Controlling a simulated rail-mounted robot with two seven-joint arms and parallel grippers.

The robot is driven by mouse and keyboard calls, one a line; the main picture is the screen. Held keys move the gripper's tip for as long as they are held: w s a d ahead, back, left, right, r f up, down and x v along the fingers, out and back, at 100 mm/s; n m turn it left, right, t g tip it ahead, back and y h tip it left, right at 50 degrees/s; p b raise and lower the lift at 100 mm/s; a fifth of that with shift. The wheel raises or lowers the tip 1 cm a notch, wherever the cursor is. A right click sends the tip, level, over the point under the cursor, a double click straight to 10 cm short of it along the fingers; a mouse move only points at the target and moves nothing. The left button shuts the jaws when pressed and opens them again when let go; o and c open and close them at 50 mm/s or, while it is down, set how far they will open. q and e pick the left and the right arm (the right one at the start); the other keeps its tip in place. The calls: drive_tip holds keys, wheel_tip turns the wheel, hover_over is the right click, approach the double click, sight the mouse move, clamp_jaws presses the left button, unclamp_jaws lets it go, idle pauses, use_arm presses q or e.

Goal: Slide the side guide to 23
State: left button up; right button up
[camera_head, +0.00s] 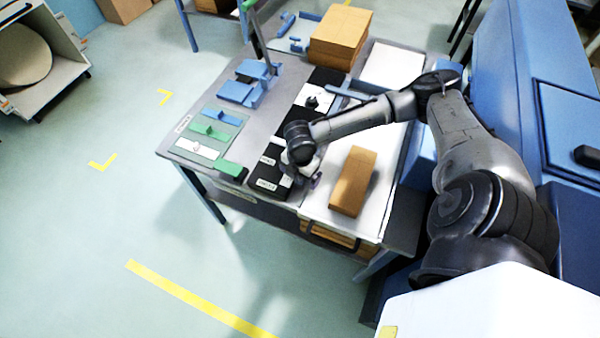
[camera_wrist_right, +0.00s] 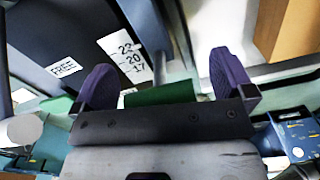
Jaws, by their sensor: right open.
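A dark plate (camera_wrist_right: 55,35) in the right wrist view carries a white label (camera_wrist_right: 125,55) reading 23, 20 and 17, and a separate FREE label (camera_wrist_right: 62,68). In the head view, the dark plate with white labels (camera_head: 265,184) lies near the bench's front edge, partly hidden by my right arm. My right gripper (camera_head: 306,172) is over its right side. Its two purple fingers (camera_wrist_right: 166,84) are apart, with a green piece (camera_wrist_right: 160,94) showing between them near the palm. I cannot tell which part is the side guide. My left gripper is not in view.
A brown block (camera_head: 352,182) stands on the white surface right of my gripper. Green and blue parts (camera_head: 216,131) lie on the bench's left side, with a green block (camera_head: 231,168) at its front. Brown blocks (camera_head: 340,37) are stacked at the back. The floor at left is largely clear.

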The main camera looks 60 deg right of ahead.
drive_tip(key=c, duration=1.2)
drive_tip(key=shift+d+r+p, duration=0.25)
drive_tip(key=shift+d+p, duration=0.3)
drive_tip(key=shift+p, duration=0.7)
drive_tip(key=shift+d+f, duration=0.1)
drive_tip(key=shift+d, duration=0.05)
drive_tip(key=shift+f, duration=0.15)
drive_tip(key=o, duration=1.2)
